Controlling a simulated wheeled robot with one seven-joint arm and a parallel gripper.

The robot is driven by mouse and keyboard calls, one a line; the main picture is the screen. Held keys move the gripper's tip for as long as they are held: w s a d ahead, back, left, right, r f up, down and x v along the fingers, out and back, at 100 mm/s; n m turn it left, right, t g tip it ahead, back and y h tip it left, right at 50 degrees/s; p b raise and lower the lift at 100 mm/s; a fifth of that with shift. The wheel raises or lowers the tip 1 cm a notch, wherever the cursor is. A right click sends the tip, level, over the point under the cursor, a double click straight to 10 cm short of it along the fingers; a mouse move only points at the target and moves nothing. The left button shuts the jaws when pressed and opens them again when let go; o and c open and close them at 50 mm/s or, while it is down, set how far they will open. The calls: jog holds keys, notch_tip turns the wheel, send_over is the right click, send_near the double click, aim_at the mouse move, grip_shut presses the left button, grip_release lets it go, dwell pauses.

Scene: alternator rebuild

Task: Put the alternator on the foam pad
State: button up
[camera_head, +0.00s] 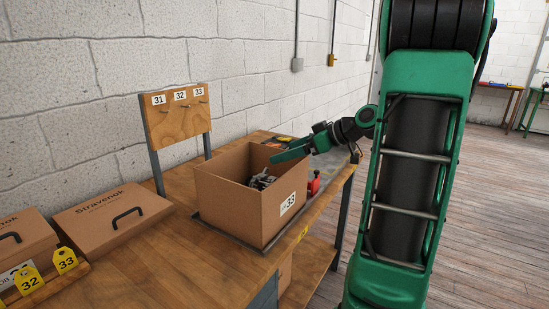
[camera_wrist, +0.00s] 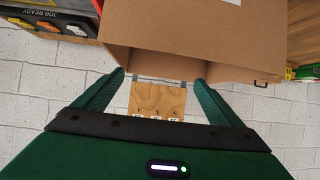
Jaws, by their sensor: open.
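A grey metal part (camera_head: 262,180), which looks like the alternator, lies inside an open cardboard box labelled 33 (camera_head: 230,205); the box walls hide much of it. My gripper (camera_head: 290,151) is above the box's far right rim, its green fingers pointing left. In the wrist view my gripper (camera_wrist: 160,80) has its fingers wide apart with nothing between them, and the box (camera_wrist: 190,35) fills the upper middle. The alternator does not show in the wrist view. I cannot make out the foam pad in either view.
A wooden board (camera_head: 178,115) with hooks numbered 31, 32 and 33 stands behind the box. A lidded Stravenok box (camera_head: 112,220) and yellow tags (camera_head: 65,260) are at left. A red item (camera_head: 314,184) sits right of the box. The bench's front (camera_head: 190,270) is clear.

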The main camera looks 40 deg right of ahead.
jog(key=shift+v, duration=2.75)
